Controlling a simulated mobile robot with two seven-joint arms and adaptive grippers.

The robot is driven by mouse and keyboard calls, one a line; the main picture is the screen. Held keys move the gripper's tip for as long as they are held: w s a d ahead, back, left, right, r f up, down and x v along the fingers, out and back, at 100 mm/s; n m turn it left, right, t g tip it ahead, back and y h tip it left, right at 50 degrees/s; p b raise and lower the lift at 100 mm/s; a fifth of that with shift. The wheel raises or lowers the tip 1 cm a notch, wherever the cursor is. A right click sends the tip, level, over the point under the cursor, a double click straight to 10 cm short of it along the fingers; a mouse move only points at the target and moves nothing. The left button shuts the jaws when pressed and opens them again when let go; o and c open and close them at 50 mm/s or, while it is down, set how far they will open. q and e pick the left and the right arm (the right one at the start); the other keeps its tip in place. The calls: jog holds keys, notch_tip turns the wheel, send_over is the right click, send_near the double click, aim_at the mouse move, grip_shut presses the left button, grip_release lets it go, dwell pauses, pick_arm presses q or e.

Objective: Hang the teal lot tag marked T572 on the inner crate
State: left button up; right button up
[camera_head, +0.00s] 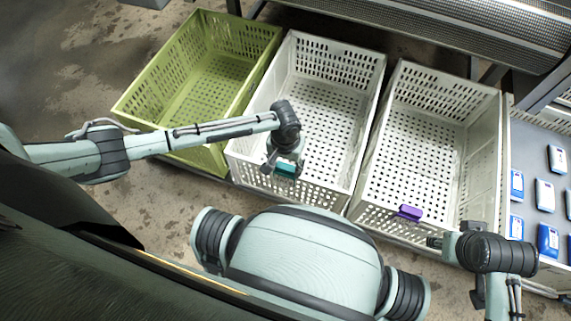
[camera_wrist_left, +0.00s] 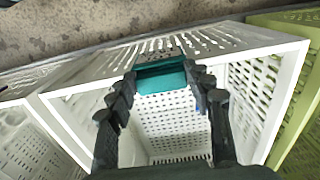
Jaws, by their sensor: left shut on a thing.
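The teal lot tag (camera_head: 286,170) is between the fingers of my left gripper (camera_head: 282,163), at the near rim of the middle white crate (camera_head: 329,193). In the left wrist view the teal tag (camera_wrist_left: 161,77) spans between the fingertips of my left gripper (camera_wrist_left: 163,86), with the crate wall just beyond it. I cannot tell whether the tag is hooked over the rim, and no marking on it is legible. My right gripper (camera_head: 437,243) is empty-looking beside the near right corner of the right white crate (camera_head: 487,135); its fingers are too small to judge.
A green crate (camera_head: 133,114) stands at the left. A purple tag (camera_head: 409,212) hangs on the near wall of the right crate. Several blue and white items, including one white-and-blue piece (camera_head: 557,158), lie on a grey surface at the right. A metal conveyor-like structure (camera_head: 450,25) runs behind the crates.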

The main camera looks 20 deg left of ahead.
pick_arm(q)
jog(key=shift+f, duration=0.15)
jog(key=o, duration=1)
notch_tip(320, 180, up, 12)
jog(key=shift+r, duration=0.1)
dwell(0.5)
